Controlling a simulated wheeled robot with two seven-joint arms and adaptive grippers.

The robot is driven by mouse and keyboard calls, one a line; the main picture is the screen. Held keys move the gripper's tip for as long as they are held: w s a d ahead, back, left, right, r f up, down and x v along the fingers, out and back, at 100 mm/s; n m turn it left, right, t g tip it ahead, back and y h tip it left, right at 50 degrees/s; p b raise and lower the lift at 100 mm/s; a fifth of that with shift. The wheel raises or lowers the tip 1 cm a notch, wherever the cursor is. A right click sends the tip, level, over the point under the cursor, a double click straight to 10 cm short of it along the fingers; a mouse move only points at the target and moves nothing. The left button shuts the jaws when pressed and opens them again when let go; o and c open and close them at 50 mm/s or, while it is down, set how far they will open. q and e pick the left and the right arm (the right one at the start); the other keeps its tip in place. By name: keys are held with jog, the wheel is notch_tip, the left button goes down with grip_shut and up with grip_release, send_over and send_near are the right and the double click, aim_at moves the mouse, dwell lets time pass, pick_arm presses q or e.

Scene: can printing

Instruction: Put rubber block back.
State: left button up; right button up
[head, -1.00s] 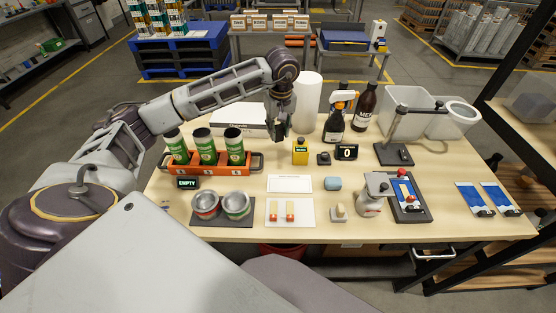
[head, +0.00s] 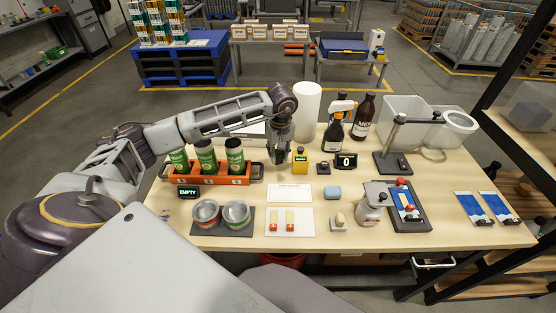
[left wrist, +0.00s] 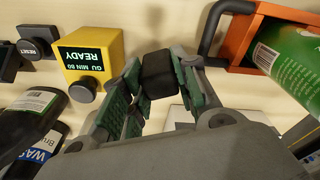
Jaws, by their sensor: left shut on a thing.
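My left gripper (head: 281,155) reaches over the back middle of the table, between the orange can rack and a small yellow box. In the left wrist view its green-padded fingers are shut on a black block (left wrist: 158,74), which looks like the rubber block. The block is held at the fingertips near the table; I cannot tell whether it touches the top. In the head view the block is mostly hidden by the fingers. My right gripper is not in view.
The yellow box (left wrist: 92,57) reads READY and stands close beside the fingers. The orange rack (head: 212,181) with green cans is on the other side. A white card (head: 289,193), a pale blue block (head: 332,193) and a white tray (head: 302,229) lie nearer. Dark bottles (head: 362,115) stand behind.

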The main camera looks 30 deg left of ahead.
aim_at(278, 158)
pick_arm(q)
jog(key=shift+f+p, duration=0.3)
jog(key=shift+f, duration=1.55)
jog(key=shift+f, duration=0.15)
jog(key=o, duration=0.7)
jog(key=shift+o, duration=0.2)
jog(key=shift+r, duration=0.4)
jog(key=r, duration=0.3)
jog(key=r+b, duration=0.1)
jog(key=r, duration=0.3)
jog(key=d+r+b, duration=0.1)
jog(key=r, duration=0.3)
jog(key=shift+s+d+r, duration=0.1)
jog(key=shift+s+r, duration=0.15)
jog(key=shift+s, duration=0.15)
